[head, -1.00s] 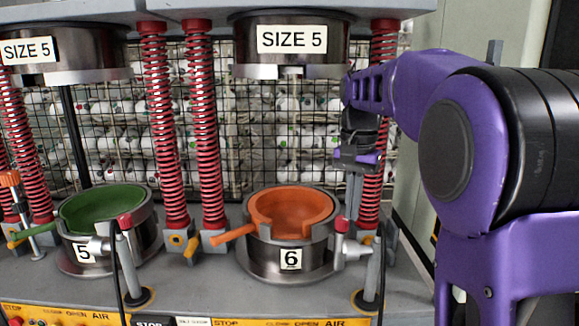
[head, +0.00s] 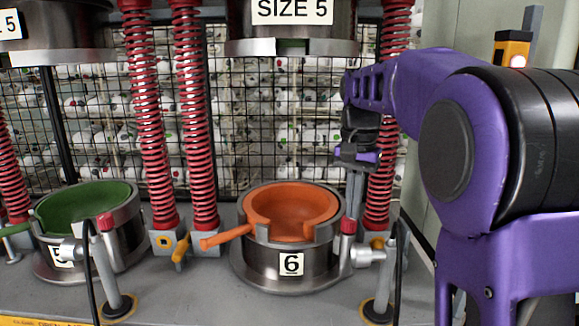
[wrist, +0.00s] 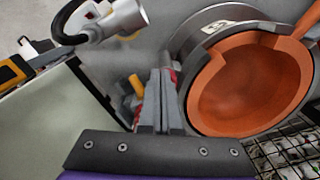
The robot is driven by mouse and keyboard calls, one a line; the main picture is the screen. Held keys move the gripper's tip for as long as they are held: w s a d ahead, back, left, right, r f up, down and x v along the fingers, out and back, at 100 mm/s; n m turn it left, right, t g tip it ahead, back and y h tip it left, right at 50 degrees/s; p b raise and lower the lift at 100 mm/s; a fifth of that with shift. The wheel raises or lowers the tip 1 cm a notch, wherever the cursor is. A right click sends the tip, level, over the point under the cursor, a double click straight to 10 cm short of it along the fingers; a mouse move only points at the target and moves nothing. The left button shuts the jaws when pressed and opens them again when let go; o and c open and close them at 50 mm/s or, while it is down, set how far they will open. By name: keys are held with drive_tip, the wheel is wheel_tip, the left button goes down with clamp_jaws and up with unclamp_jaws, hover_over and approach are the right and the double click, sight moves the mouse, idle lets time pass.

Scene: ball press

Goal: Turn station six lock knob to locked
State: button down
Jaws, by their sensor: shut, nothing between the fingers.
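Station six is the steel cup (head: 290,262) with an orange bowl (head: 290,207) and a "6" label; the wrist view shows its bowl (wrist: 245,85) from above. A red knob (head: 348,226) sits at the cup's right side, above a silver fitting (head: 368,254). A yellow-orange knob (head: 377,243) is just behind it, and shows in the wrist view (wrist: 136,84). I cannot tell which is the lock knob, or its setting. My gripper (head: 352,212) points down, shut and empty, close by these knobs. In the wrist view its fingers (wrist: 158,75) partly hide something red beside the cup.
An orange handle (head: 225,237) sticks out left of the cup. Red springs (head: 378,150) rise on both sides, and the press head (head: 290,47) hangs above. A grey post (head: 386,275) stands front right. Station five's green bowl (head: 88,207) is at left.

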wheel_tip(320, 180, down, 3)
drive_tip(key=shift+w+p, duration=0.3)
drive_tip(key=shift+w, duration=0.05)
idle(1.0)
drive_tip(key=shift+w+a+r+p, duration=0.1)
drive_tip(key=shift+w+a+p, duration=0.15)
drive_tip(key=shift+a+p, duration=0.9)
drive_tip(key=shift+w+d+p, duration=0.25)
drive_tip(key=shift+w+p, duration=0.05)
drive_tip(key=shift+p, duration=0.9)
drive_tip(key=shift+s+a, duration=0.25)
drive_tip(key=shift+a, duration=0.05)
wheel_tip(320, 180, up, 6)
drive_tip(key=shift+p, duration=0.35)
